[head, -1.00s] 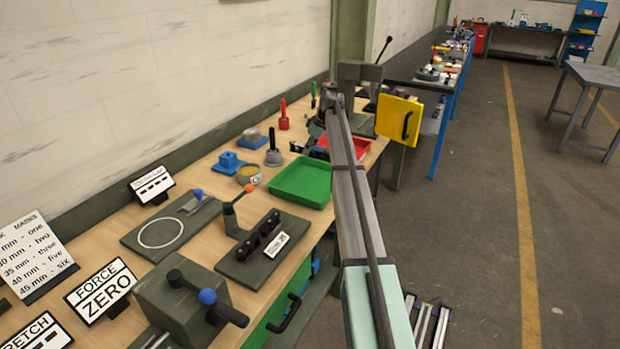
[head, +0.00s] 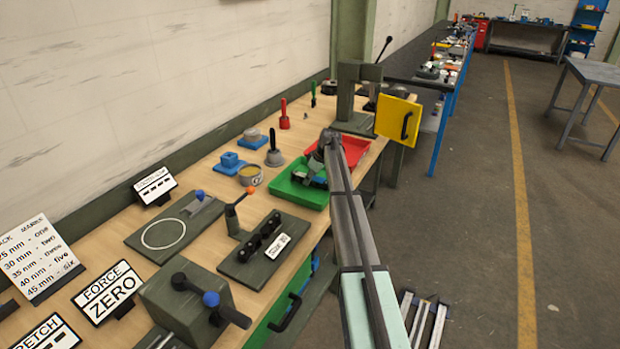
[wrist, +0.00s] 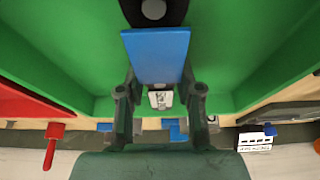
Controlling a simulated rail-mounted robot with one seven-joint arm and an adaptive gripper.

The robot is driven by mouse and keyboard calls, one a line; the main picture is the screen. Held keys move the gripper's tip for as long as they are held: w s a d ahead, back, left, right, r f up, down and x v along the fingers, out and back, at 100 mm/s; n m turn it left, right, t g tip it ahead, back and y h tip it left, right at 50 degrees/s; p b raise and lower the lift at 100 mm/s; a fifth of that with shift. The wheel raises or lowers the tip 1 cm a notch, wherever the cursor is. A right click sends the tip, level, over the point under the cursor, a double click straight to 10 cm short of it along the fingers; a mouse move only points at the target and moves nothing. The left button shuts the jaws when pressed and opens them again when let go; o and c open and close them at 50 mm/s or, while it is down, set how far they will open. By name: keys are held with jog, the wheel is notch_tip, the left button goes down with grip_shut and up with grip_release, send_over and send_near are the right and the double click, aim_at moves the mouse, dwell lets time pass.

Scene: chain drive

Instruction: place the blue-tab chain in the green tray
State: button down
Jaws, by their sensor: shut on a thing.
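The green tray (head: 284,190) stands on the bench near its front edge, and its floor and walls fill most of the wrist view (wrist: 60,55). My gripper (head: 312,178) is over or inside this tray. In the wrist view my gripper (wrist: 158,88) is shut on the blue tab (wrist: 157,52) of the chain. A dark chain link with a pale round pin (wrist: 153,9) shows beyond the tab. The rest of the chain is out of view or hidden. I cannot tell whether the chain touches the tray floor.
A red tray (head: 357,148) adjoins the far side of the green tray. A grey bell-shaped tool (head: 274,155), a round tin (head: 249,176) and blue blocks (head: 229,162) stand to the left. A dark fixture with a lever (head: 262,245) stands nearer. A yellow panel (head: 397,119) stands beyond.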

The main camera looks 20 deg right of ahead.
jog(key=shift+f, duration=0.25)
jog(key=c, duration=0.8)
grip_release()
jog(key=shift+o, duration=0.2)
jog(key=shift+r, duration=0.15)
jog(key=b+v, duration=0.3)
jog(key=v, duration=0.9)
jog(key=shift+b, duration=0.4)
jog(key=shift+s, duration=0.1)
